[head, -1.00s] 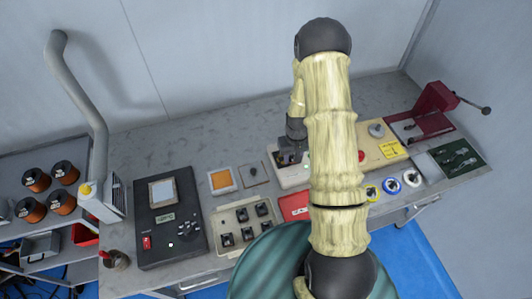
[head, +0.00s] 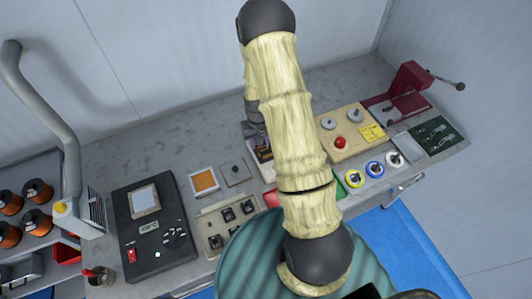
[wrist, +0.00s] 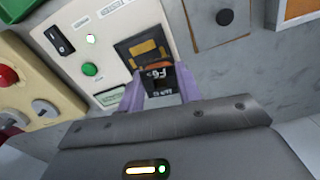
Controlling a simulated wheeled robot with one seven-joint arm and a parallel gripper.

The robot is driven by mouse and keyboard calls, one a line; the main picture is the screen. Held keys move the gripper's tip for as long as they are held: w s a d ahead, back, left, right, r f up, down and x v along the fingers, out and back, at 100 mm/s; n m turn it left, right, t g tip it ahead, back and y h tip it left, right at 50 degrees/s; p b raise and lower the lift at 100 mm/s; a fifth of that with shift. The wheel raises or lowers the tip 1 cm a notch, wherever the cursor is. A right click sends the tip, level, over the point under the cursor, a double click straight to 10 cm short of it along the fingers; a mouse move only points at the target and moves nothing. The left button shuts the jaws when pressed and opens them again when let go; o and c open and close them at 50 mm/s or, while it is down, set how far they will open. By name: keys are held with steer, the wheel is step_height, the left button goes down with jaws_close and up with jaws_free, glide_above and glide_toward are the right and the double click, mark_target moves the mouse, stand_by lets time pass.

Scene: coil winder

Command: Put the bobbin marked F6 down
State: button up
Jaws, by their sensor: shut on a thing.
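My gripper (wrist: 160,92) has pale purple fingers and is shut on the bobbin marked F6 (wrist: 158,76). The bobbin is dark with a white F6 label and a copper-orange edge. In the wrist view it is held at the near edge of a dark square recess (wrist: 140,50) in a white instrument (wrist: 98,52). I cannot tell whether it touches the recess floor. In the head view my gripper (head: 258,142) is over the bench behind my arm, which hides most of the instrument.
The instrument has a black switch and a green button. A beige box with a red button (head: 340,142) stands to the arm's right. Left are an orange pad (head: 205,181), a compartment tray (head: 206,218) with several dark parts, and a black console (head: 150,215).

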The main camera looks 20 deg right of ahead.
steer(key=r+m+b, duration=0.1)
steer(key=m, duration=0.1)
steer(key=d+r+m+b, duration=0.1)
steer(key=r+m, duration=0.1)
steer(key=r+m+b, duration=0.2)
steer(key=shift+s+d+r+m, duration=0.1)
steer(key=shift+s+d+m, duration=0.2)
steer(key=shift+d, duration=0.1)
steer(key=shift+d+r+m, duration=0.1)
steer(key=shift+r+m, duration=0.2)
steer(key=shift+r, duration=0.1)
steer(key=shift+f, duration=0.1)
steer(key=p, duration=0.1)
glide_above(266, 153)
steer(key=shift+w+f, duration=0.15)
steer(key=shift+f, duration=2.7)
steer(key=shift+f+p, duration=0.65)
steer(key=shift+f, duration=1.4)
